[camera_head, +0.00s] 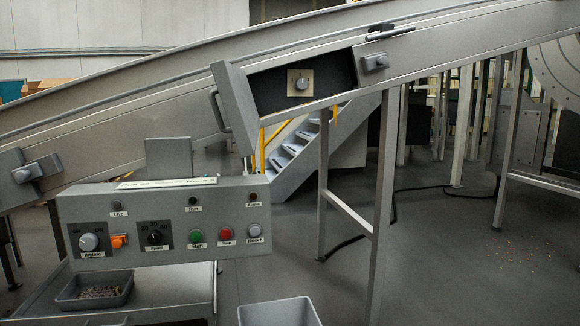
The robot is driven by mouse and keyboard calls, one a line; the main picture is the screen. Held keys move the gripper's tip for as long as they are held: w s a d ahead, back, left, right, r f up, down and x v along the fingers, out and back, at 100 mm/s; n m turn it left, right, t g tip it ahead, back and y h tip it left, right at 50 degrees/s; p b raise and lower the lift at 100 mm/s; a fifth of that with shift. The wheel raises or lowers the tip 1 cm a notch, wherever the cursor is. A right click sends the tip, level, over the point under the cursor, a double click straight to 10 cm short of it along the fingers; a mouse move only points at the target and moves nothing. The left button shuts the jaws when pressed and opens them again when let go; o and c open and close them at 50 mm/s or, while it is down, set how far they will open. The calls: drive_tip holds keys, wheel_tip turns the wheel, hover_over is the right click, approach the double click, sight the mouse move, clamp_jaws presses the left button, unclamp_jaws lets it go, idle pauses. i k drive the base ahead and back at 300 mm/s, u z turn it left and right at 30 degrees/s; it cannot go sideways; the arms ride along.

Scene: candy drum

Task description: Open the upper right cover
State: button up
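A grey cover (235,108) with a curved handle (218,109) on its left side stands swung open on the sloping conveyor housing (110,122). Right of it is a dark rectangular recess (335,72). Inside the recess is a round knob on a pale square plate (300,82). A small grey latch-like block (375,62) sits on the housing just right of the opening. A dark bar (390,33) lies along the top edge above it. I cannot tell whether the open cover is the upper right one. My gripper is not in view.
A control panel (165,218) with buttons and knobs stands at the front left. Below it is a grey tray (95,289) of small pieces. Another bin (278,313) stands at the bottom edge. Metal legs (383,200) support the conveyor. Floor at right is mostly clear, with scattered candies.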

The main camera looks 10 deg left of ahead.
sight(236, 94)
drive_tip(key=z, duration=0.45)
drive_tip(key=i, duration=0.35)
drive_tip(key=u, duration=1.8)
